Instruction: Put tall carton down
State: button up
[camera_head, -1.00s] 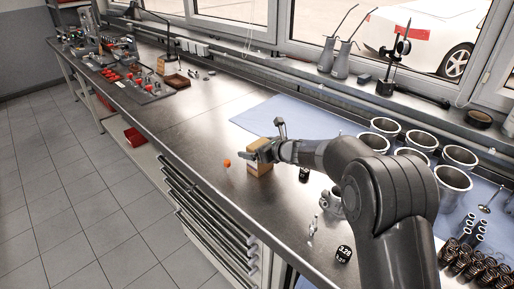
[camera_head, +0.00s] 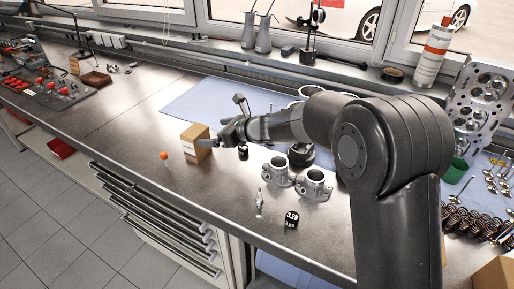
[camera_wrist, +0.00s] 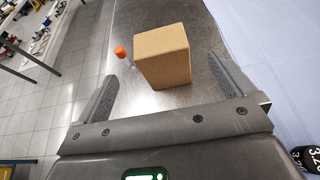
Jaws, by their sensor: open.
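The tall carton (camera_head: 196,143) is a plain brown box standing upright on the metal workbench (camera_head: 130,120), near its front edge. It also shows in the wrist view (camera_wrist: 163,57), ahead of my gripper (camera_wrist: 165,90). My gripper is open, with one finger on each side and a clear gap to the carton. In the head view my gripper (camera_head: 222,135) is just right of the carton. The carton's far side is hidden.
A blue mat (camera_head: 200,100) lies behind.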

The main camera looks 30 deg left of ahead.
jog(key=s+d+r+n+t+h, duration=0.15)
jog(key=d+r+n, duration=0.25)
jog(key=d, duration=0.6)
jog(key=s+d+r+n+h, duration=0.1)
jog(key=d+r+n+h, duration=0.15)
jog(key=d, duration=0.75)
jog(key=s+d+r+n+t+h, duration=0.1)
jog(key=d+r+n, duration=0.3)
jog(key=d, duration=0.6)
jog(key=s+d+n+t+h, duration=0.1)
jog(key=s+d+n+h, duration=0.1)
jog(key=s+d, duration=0.3)
jog(key=s+d+f+n+t+h, duration=0.1)
jog(key=s+d+n+h, duration=0.2)
jog(key=d, duration=1.1)
jog(key=s+d+f+n+t+h, duration=0.1)
jog(key=s+d+n+h, duration=0.1)
jog(key=s+d, duration=0.5)
jog(key=d+h, duration=0.1)
jog(key=d, duration=0.2)
jog(key=shift+s+f, duration=0.15)
jog(key=shift+s, duration=0.1)
